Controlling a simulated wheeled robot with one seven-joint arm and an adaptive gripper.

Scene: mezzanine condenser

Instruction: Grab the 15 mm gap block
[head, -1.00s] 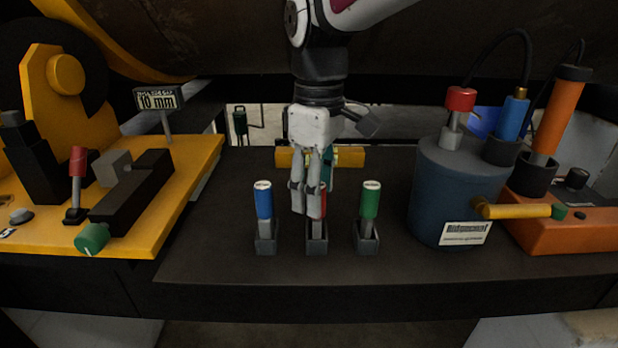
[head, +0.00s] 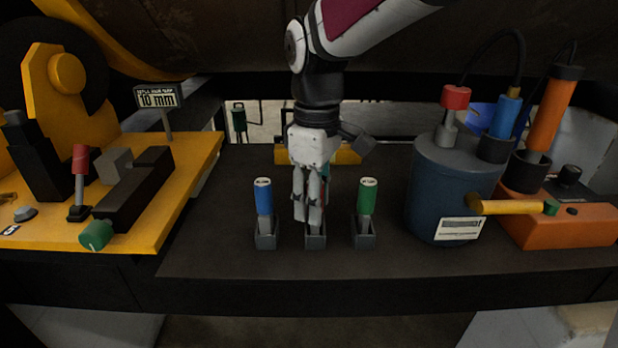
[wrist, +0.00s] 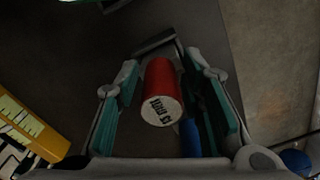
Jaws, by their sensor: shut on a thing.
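A red-handled gap block (head: 324,205) stands in the middle holder (head: 315,241), mostly hidden by my fingers in the head view. My gripper (head: 308,216) points down and is shut on its red handle. In the wrist view the red handle (wrist: 163,82) sits between the two teal finger pads; its pale end label is upside down and I cannot read it for certain. A blue-handled block (head: 263,199) stands in the left holder and a green-handled block (head: 367,197) in the right holder. Their labels are too small to read.
A blue-grey canister (head: 445,190) with a yellow handle (head: 510,207) stands at right, with an orange unit (head: 565,222) beside it. A yellow machine base (head: 190,170) with a "10 mm" sign (head: 158,97) is at left. The dark bench front is clear.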

